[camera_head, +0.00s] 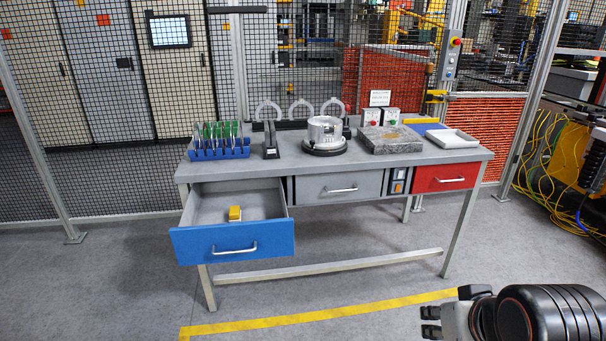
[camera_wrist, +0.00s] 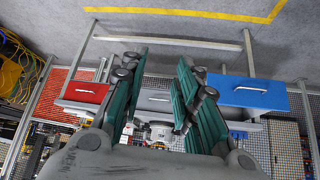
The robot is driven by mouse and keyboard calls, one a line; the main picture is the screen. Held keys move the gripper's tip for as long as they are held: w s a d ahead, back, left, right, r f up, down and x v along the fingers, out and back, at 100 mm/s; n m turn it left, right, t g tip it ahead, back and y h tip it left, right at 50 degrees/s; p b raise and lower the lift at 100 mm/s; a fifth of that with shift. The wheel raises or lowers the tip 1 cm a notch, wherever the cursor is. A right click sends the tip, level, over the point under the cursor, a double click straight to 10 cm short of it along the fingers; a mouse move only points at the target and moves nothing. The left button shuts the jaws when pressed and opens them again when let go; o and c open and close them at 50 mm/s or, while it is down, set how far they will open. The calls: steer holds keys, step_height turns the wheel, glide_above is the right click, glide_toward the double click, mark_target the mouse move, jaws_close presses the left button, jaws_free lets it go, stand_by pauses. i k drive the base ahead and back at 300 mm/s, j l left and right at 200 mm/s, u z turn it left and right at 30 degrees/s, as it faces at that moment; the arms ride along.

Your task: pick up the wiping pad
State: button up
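The wiping pad seems to be the small yellow block with a pale lower part (camera_head: 235,213). It lies inside the open drawer with the blue front (camera_head: 232,243), at the left of the workbench in the head view. My gripper (camera_head: 440,314) is at the bottom right of the head view, in front of the bench and well away from the pad. In the wrist view, my gripper (camera_wrist: 158,72) has its two green-padded fingers apart with nothing between them. That view shows the bench upside down, with the blue drawer front (camera_wrist: 251,92) at right; the pad is not visible there.
The grey workbench (camera_head: 270,165) carries a blue rack (camera_head: 218,152) of tools, a round metal fixture (camera_head: 325,133), a stone block (camera_head: 390,139) and a white tray (camera_head: 453,138). The grey and red drawers are shut. Floor before the bench is clear; mesh fencing stands behind.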

mark_target(235, 212)
steer(key=i+j+u, duration=0.25)
steer(key=i+j, duration=0.4)
steer(key=j, duration=0.25)
steer(key=i+j+u, duration=0.2)
steer(key=i+j, duration=0.55)
